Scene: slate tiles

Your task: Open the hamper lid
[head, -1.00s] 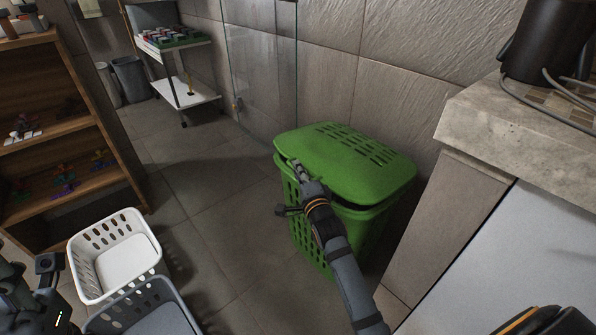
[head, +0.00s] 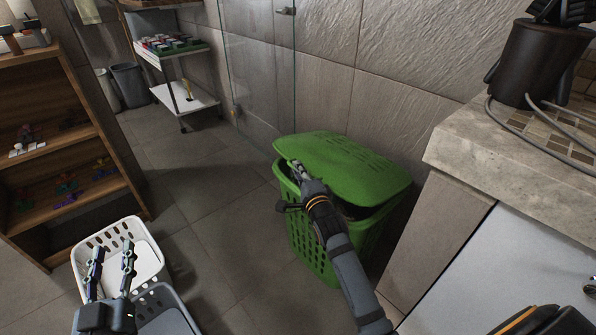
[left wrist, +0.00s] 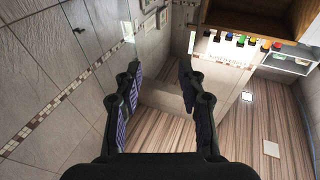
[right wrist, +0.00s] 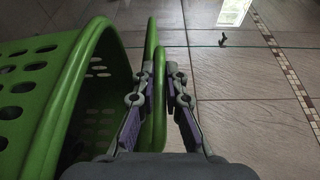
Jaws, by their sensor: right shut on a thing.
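The green hamper (head: 318,254) stands on the tiled floor by the wall, with slotted holes in its sides. Its green lid (head: 345,165) is tilted, its near edge raised, and a dark gap shows between lid and rim. My right gripper (head: 297,168) is shut on the lid's near left edge. In the right wrist view its fingers (right wrist: 163,90) are on either side of a thin green edge, with the perforated green plastic (right wrist: 40,95) to the left. My left gripper (head: 112,252) is open and empty, above the white basket; it also shows open in the left wrist view (left wrist: 160,75).
A white basket (head: 88,240) and a grey basket (head: 160,300) stand at the lower left. A wooden shelf (head: 75,150) is at the left, a white cart (head: 180,95) behind. A stone counter (head: 450,145) stands close to the hamper's right. Floor left of the hamper is clear.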

